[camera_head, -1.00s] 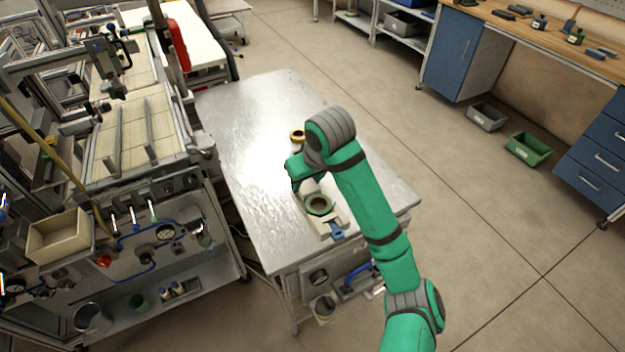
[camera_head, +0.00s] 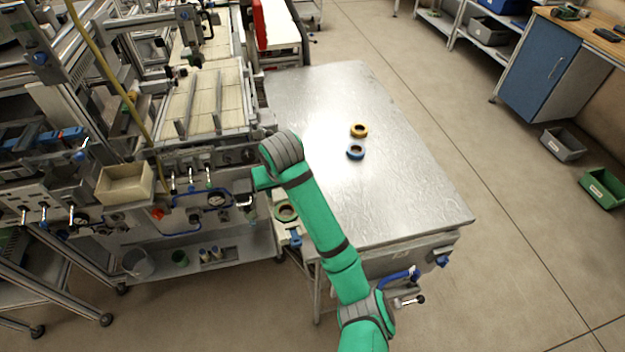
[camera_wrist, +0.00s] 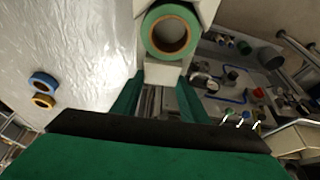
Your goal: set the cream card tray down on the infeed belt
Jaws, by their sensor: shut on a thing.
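The cream card tray (camera_wrist: 163,72) is held between the fingers of my gripper (camera_wrist: 160,100), with a green tape reel (camera_wrist: 169,33) lying on it. In the head view the tray (camera_head: 280,197) hangs by the left edge of the metal table, between table and machine, partly hidden by my arm. The reel also shows there (camera_head: 286,213). My gripper's fingers are hidden in the head view. The infeed belt (camera_head: 207,90), taken to be the cream slatted surface with two metal rails on the machine, lies up and left of my gripper, with no tray on it.
The metal table (camera_head: 400,200) carries a yellow reel (camera_head: 359,130) and a blue reel (camera_head: 356,151); the rest of its top looks clear. The machine front has valves and blue hoses (camera_head: 215,199). An open cream box (camera_head: 125,184) sits at its left. A yellow hose (camera_head: 100,70) runs beside the belt.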

